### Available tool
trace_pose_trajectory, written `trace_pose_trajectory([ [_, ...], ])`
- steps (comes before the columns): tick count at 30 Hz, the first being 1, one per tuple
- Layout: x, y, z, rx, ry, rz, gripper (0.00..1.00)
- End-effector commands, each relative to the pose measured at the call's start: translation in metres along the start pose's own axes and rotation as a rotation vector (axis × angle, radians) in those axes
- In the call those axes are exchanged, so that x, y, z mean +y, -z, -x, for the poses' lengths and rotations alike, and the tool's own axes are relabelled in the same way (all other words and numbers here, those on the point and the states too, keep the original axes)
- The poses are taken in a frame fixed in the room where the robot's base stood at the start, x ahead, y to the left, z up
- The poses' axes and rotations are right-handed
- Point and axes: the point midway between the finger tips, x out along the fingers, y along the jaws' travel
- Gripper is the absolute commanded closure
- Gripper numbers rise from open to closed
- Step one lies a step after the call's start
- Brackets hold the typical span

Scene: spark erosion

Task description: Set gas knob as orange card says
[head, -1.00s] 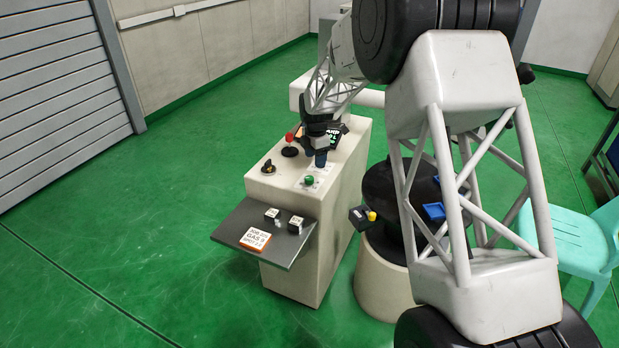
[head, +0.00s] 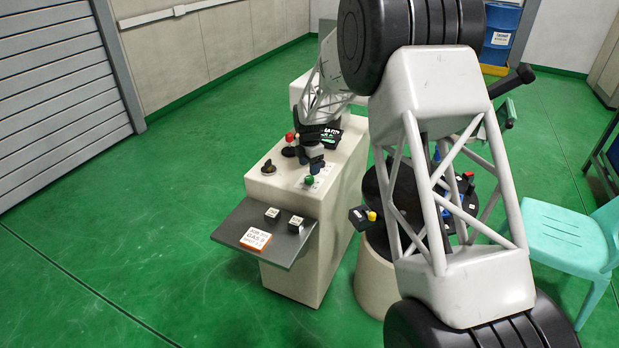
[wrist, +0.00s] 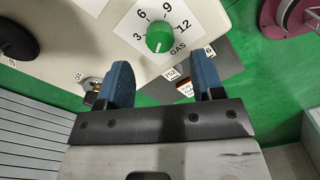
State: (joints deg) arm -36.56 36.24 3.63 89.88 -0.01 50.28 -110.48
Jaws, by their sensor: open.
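The green gas knob (wrist: 159,36) sits on a white dial plate marked 3, 6, 9 and 12, with GAS printed beside it. I cannot make out which number it points to. It also shows on the console top in the head view (head: 309,181). The orange-edged card (head: 255,239) lies on the grey shelf; its middle line seems to read GAS 9. My gripper (wrist: 161,66) is open and empty. In the wrist view its two blue fingers are apart, and the knob shows beyond their tips, between their lines, not gripped.
The console (head: 290,225) also carries a black selector (head: 268,168), a red-topped lever (head: 289,138) and a dark display. Two small white-topped blocks (head: 272,213) (head: 296,222) stand on the shelf (head: 238,217). A dark round table with tools is right of the console.

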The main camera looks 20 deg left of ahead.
Motion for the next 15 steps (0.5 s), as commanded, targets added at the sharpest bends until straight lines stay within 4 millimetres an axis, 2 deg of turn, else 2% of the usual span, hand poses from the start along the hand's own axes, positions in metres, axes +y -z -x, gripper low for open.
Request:
trace_pose_trajectory([
  [9,0.000,0.000,-0.038,0.000,0.001,0.000,0.39],
  [15,0.000,0.000,-0.052,0.000,0.000,0.000,0.39],
])
